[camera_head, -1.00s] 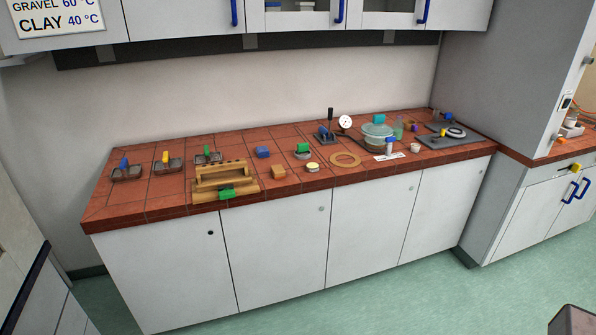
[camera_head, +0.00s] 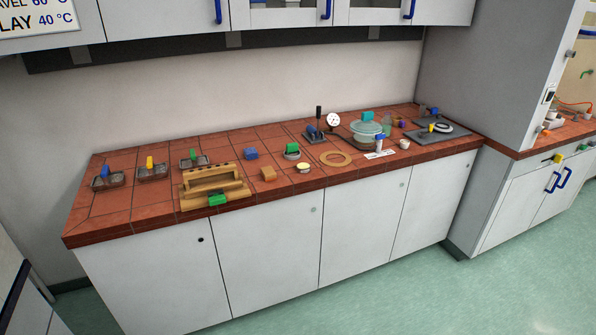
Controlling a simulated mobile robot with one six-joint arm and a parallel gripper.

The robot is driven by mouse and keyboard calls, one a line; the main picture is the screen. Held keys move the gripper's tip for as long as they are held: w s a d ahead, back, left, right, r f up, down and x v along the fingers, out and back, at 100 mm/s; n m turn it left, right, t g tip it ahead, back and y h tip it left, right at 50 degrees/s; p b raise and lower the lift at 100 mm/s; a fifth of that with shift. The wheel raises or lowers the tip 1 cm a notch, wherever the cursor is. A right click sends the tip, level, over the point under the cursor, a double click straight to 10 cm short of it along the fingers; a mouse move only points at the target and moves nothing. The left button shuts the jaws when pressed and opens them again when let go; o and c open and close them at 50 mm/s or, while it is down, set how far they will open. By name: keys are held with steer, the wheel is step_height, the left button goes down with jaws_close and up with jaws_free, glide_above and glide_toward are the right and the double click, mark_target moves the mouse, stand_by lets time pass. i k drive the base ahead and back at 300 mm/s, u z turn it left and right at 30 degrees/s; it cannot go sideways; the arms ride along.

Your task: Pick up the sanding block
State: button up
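A small tan block (camera_head: 268,174) lies on the red tiled bench top, near the front edge, just right of the wooden rack. It looks most like the sanding block, but at this size I cannot be sure. A small blue block (camera_head: 250,153) lies a little behind it. Nothing covers the tan block. My gripper is not in view.
The wooden rack (camera_head: 213,184) with a green piece stands to the left. A round tin (camera_head: 303,168) and a tan ring (camera_head: 336,159) lie to the right. Metal trays (camera_head: 153,172) sit at the far left. Green floor (camera_head: 400,285) before the bench is clear.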

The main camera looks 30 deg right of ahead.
mark_target(268, 174)
steer(key=z, duration=0.65)
steer(key=k, duration=0.95)
steer(key=u, duration=0.05)
steer(key=i, duration=0.9)
